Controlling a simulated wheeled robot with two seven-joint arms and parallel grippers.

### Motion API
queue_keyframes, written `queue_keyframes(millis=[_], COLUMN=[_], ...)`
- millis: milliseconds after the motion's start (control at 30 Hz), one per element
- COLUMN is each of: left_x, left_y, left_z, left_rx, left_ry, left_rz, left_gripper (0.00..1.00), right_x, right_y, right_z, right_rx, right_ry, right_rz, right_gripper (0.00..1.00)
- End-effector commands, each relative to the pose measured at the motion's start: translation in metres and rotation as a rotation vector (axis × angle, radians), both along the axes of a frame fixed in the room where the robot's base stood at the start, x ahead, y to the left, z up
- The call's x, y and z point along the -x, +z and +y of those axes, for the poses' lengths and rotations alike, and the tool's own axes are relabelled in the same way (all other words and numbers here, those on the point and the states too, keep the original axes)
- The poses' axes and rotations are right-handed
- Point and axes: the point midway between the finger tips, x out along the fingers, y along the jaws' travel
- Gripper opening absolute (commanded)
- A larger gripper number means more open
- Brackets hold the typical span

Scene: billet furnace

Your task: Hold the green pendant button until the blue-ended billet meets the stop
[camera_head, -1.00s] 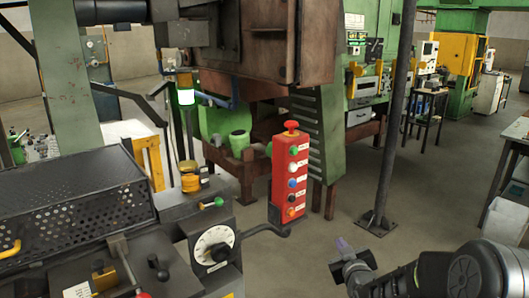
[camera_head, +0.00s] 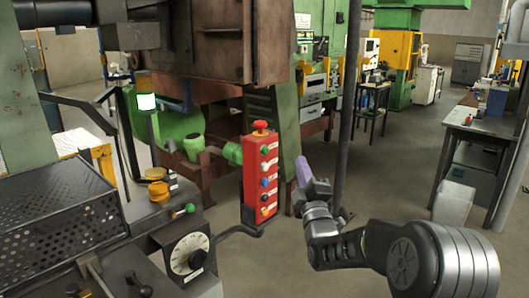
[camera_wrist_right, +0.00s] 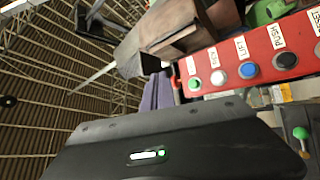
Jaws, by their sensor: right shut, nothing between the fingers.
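The red pendant (camera_head: 263,180) stands upright in the middle of the head view, with a red mushroom knob on top. Its green button (camera_head: 264,150) is the uppermost in the column; it also shows in the right wrist view (camera_wrist_right: 193,84). My right gripper (camera_head: 302,170), with purple fingers, is shut and empty. It is to the right of the pendant, apart from the green button in the head view. Its purple fingers (camera_wrist_right: 157,92) show just left of the pendant's end in the wrist view. I cannot make out the blue-ended billet or the stop. My left gripper is out of view.
A control desk with a white dial (camera_head: 188,254) and a perforated black cover (camera_head: 60,225) fills the lower left. A lit green-white lamp (camera_head: 146,102) stands behind it. A grey post (camera_head: 347,110) rises behind my right gripper. Open floor lies at the right.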

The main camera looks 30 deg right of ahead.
Motion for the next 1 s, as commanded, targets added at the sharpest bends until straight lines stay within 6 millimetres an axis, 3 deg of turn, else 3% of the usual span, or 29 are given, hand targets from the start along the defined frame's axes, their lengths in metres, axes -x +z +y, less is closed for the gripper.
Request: queue_keyframes(millis=[267,700,1000], left_x=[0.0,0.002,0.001], left_y=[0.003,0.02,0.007], left_z=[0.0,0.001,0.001], left_rx=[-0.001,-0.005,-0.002], left_ry=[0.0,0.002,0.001], left_rz=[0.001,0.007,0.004], left_gripper=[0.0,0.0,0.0], right_x=[-0.008,-0.058,-0.082], right_y=[0.001,0.001,-0.002], right_z=[0.002,0.018,0.024], right_rx=[-0.001,-0.002,-0.002], right_ry=[0.001,0.002,0.001], right_rz=[0.001,0.002,0.0], right_gripper=[0.0,0.0,0.0])
